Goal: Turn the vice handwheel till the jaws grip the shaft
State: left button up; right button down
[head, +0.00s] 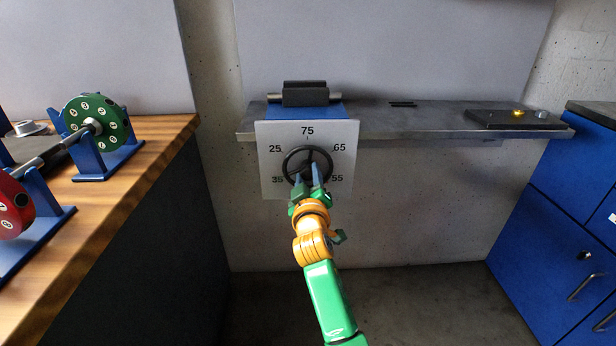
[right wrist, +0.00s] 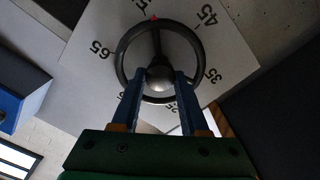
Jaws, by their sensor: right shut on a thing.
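The dark vice handwheel (head: 285,164) stands on a white numbered dial plate (head: 268,185) on the front of the bench. It also shows in the right wrist view (right wrist: 120,62). My right gripper (head: 308,170) is shut on the handwheel at its hub, with one blue finger on each side in the right wrist view (right wrist: 160,80). A red mark (right wrist: 153,17) shows at the rim there. Above the plate, the blue vice (head: 325,111) has dark jaws (head: 305,94). A grey shaft (head: 335,97) sticks out on both sides of them; any gap at the jaws is too small to tell.
A grey shelf (head: 390,118) carries a dark plate (head: 500,119) with small brass and grey parts at right. A wooden bench (head: 150,165) at left holds a green rotor disc (head: 112,122) and a red one (head: 10,208) on blue stands. Blue cabinets (head: 560,215) stand at right.

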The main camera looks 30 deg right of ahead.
jog(key=shift+f, duration=0.15)
jog(key=shift+c, duration=2.1)
grip_release()
jog(key=v, duration=0.7)
jog(key=shift+p, duration=0.3)
jog(key=shift+a, duration=0.1)
